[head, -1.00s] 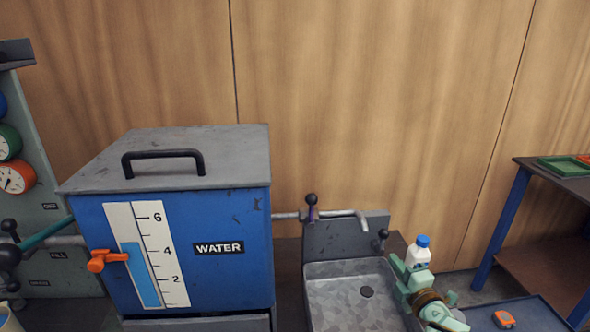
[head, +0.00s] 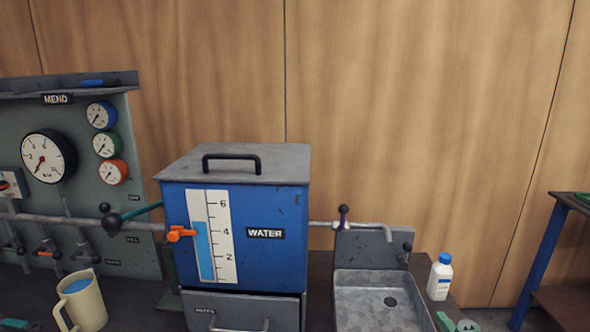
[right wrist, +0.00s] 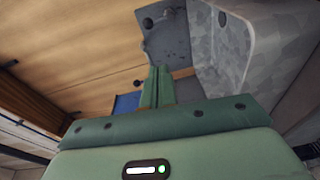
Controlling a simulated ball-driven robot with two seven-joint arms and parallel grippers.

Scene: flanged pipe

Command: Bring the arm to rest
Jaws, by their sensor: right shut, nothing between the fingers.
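My right gripper (head: 455,325) shows only partly at the bottom edge of the head view, below a white bottle with a blue cap (head: 440,277). The bottle stands upright on the bench, right of the sink, apart from the gripper. In the right wrist view the green fingers (right wrist: 156,88) are together with nothing between them, and the grey sink (right wrist: 222,50) shows beyond them. My left gripper cannot be made out in the head view.
The blue water tank (head: 270,262) stands mid-bench, its spout pipe reaching over the sink (head: 380,315). A cream jug (head: 84,300) with blue liquid stands at lower left before the gauge panel (head: 75,130). A blue-legged table (head: 540,265) is at right.

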